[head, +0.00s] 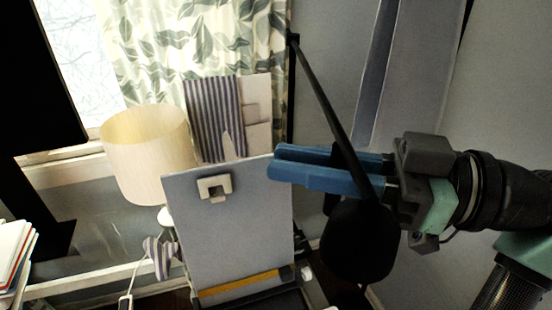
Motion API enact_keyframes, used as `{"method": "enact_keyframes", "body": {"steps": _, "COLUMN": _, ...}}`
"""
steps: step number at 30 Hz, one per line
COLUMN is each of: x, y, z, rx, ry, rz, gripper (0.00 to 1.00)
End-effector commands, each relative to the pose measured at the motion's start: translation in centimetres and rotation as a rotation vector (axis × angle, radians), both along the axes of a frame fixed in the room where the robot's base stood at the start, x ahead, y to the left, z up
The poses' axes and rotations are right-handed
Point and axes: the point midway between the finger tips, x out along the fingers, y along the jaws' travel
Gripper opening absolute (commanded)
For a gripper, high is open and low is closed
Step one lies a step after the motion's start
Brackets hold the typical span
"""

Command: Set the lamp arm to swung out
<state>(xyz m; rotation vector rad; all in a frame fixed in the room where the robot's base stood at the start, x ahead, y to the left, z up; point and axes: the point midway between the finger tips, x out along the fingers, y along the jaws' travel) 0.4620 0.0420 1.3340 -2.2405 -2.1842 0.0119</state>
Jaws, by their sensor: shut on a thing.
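The lamp arm (321,90) is a thin black bar. It runs from a dark pivot (293,39) near the curtain's right edge, slanting down and right to a round black lamp head (360,242). My gripper (273,165) comes in from the right with two long blue fingers pointing left. The fingers are closed on the lamp arm, which crosses them toward their base, above the lamp head. The fingertips reach past the bar to the left. The exact contact between the fingers is partly hidden.
A grey panel (230,235) with a pale clip stands left of the lamp head. A cream lampshade (145,155), striped cloth (213,118) and leafy curtain (200,45) are behind. Books (14,250) sit at the left edge. Grey wall (490,80) is at right.

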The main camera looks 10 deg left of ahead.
Motion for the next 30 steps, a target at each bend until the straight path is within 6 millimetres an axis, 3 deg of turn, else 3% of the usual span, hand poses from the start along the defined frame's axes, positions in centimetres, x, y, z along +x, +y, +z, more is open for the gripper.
{"method": "enact_keyframes", "body": {"steps": 1, "x": -0.69, "y": -0.48, "z": -0.22, "rx": -0.008, "ry": -0.009, "rz": 0.021, "gripper": 0.00}}
{"method": "enact_keyframes", "body": {"steps": 14, "x": -0.64, "y": -0.86, "z": -0.14, "rx": -0.007, "ry": -0.010, "rz": 0.023, "gripper": 0.00}}
{"method": "enact_keyframes", "body": {"steps": 15, "x": -0.63, "y": -0.86, "z": -0.13, "rx": -0.007, "ry": -0.010, "rz": 0.023, "gripper": 0.24}}
{"method": "enact_keyframes", "body": {"steps": 19, "x": -0.62, "y": -0.82, "z": -0.11, "rx": -0.006, "ry": -0.010, "rz": 0.024, "gripper": 0.47}}
{"method": "enact_keyframes", "body": {"steps": 30, "x": -0.60, "y": -0.82, "z": -0.10, "rx": -0.008, "ry": -0.010, "rz": 0.027, "gripper": 0.50}}
